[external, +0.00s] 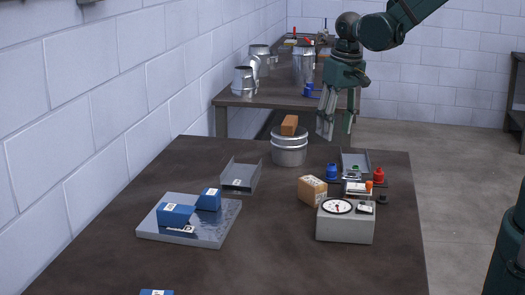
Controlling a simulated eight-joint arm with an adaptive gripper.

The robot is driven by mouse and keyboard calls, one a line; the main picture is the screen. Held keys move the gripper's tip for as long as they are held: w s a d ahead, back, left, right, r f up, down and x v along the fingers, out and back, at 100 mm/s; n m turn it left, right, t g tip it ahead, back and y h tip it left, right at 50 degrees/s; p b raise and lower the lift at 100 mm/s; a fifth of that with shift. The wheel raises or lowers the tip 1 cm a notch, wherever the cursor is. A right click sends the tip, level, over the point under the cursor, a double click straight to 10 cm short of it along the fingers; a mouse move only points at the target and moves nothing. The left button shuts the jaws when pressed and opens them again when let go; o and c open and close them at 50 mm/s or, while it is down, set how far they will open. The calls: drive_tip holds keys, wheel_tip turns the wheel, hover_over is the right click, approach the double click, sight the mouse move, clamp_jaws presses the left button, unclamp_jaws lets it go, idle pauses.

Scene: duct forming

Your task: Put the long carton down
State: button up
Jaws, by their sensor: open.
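My gripper (334,130) is open and empty, pointing down above the far right part of the near table. A long orange-brown block (289,125) lies on top of a round metal can (289,151), left of my gripper and apart from it. A tan carton (312,190) with a label sits on the table beside the scale. Two blue cartons with white labels, one at the front (175,215) and one behind it (208,199), are on a flat metal plate (215,237). I cannot tell which of these is the long carton.
A grey scale (344,229) with a round dial stands at the right. Behind it are a blue bottle (331,171), a red bottle (378,174) and a metal tray. An open metal channel (240,178) lies left of the can. The front middle of the table is clear.

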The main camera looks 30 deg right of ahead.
drive_tip(key=s+d+r+t, duration=0.2)
drive_tip(key=s+d+r, duration=0.7)
drive_tip(key=r, duration=0.1)
drive_tip(key=s+d+r+t, duration=0.3)
drive_tip(key=s+d, duration=0.6)
drive_tip(key=s, duration=0.4)
drive_tip(key=shift+t, duration=0.4)
drive_tip(key=shift+s+d, duration=0.1)
wheel_tip(320, 180, down, 5)
drive_tip(key=b, duration=0.5)
drive_tip(key=shift+f, duration=0.15)
idle(0.8)
